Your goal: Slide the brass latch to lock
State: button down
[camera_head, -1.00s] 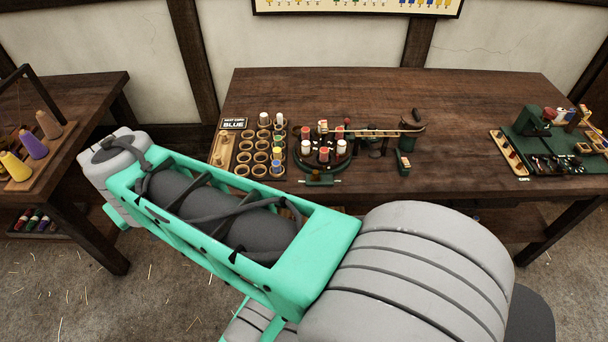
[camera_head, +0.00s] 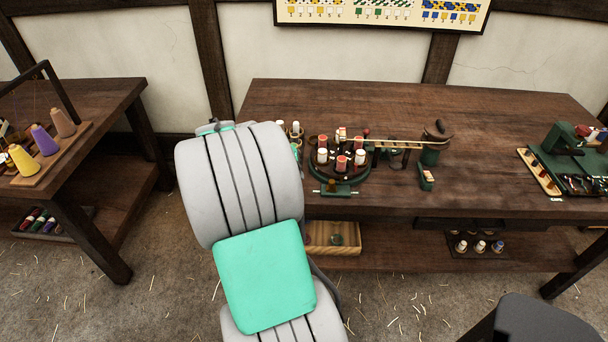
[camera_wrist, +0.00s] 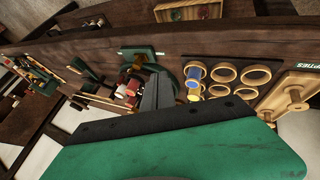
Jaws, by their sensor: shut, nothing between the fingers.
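The brass latch (camera_head: 335,191) is a small bar on a dark green base at the front edge of the bench, just before the round carousel (camera_head: 352,176) of red and white bobbins. In the wrist view the latch's green base (camera_wrist: 140,51) shows near the top middle, its brass part small and unclear. My gripper (camera_wrist: 158,90) is shut and empty. In the wrist view its dark fingers point toward the bench edge and cover part of the carousel. Whether they touch anything is unclear. In the head view my arm hides the gripper.
The tray of wooden rings (camera_wrist: 226,75) lies beside the carousel, mostly hidden by my arm in the head view. A green post (camera_head: 430,152) stands right of the carousel. A wooden box (camera_head: 333,238) sits on the lower shelf. The bench's back (camera_head: 380,105) is clear.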

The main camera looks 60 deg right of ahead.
send_near(327, 185)
jog(key=w+f, duration=0.2)
jog(key=f, duration=0.1)
jog(key=shift+w+d+f+p, duration=0.1)
jog(key=shift+w+f+p, duration=0.1)
jog(key=shift+p, duration=0.1)
jog(key=shift+s+d+p, duration=0.4)
jog(key=shift+s+d, duration=0.5)
jog(key=shift+s, duration=0.25)
jog(key=shift+s+d, duration=0.3)
jog(key=shift+s, duration=0.15)
